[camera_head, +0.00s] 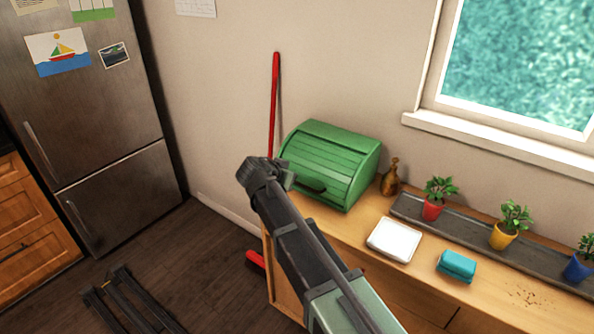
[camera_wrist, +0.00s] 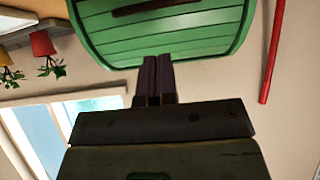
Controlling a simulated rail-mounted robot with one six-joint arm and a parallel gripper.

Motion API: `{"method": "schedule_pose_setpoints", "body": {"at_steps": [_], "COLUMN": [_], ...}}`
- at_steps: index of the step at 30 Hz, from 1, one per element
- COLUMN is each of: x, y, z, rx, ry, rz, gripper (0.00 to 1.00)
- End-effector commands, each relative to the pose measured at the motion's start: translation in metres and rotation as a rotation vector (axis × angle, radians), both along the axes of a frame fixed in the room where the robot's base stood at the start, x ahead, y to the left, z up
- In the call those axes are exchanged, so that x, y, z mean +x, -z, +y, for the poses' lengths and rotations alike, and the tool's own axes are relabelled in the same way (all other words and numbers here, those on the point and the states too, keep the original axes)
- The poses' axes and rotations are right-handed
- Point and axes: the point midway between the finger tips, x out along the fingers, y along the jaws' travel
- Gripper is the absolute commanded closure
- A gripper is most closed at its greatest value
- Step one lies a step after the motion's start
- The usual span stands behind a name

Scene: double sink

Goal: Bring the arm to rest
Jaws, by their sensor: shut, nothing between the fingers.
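My gripper (camera_wrist: 153,68) is shut and empty, its two dark fingers together in the wrist view. In the head view my arm reaches up from the bottom, and its end (camera_head: 266,174) is raised in front of the left side of the green bread box (camera_head: 335,160). The bread box has a closed slatted front with a dark handle. It fills the top of the wrist view (camera_wrist: 165,38), which shows the scene upside down. The fingertips overlap its edge in that picture; I cannot tell the gap between them.
The wooden counter (camera_head: 470,290) holds a white dish (camera_head: 394,239), a teal sponge (camera_head: 457,265), a brown bottle (camera_head: 390,177) and potted plants on a grey tray (camera_head: 470,232). Brown crumbs (camera_head: 528,297) lie at right. A red pole (camera_head: 274,105) leans by the wall.

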Motion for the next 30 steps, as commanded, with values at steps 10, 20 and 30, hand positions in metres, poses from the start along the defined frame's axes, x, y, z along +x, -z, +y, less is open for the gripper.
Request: {"method": "schedule_pose_setpoints", "body": {"at_steps": [10, 20, 30], "x": [-0.031, -0.045, -0.259], "y": [-0.025, -0.014, 0.047], "z": [0.023, 0.021, -0.133], "rx": [0.0, -0.117, 0.232], "ry": [0.001, -0.128, -0.7], "rz": [0.001, 0.192, 0.941], "gripper": [1.0, 1.0, 1.0]}}
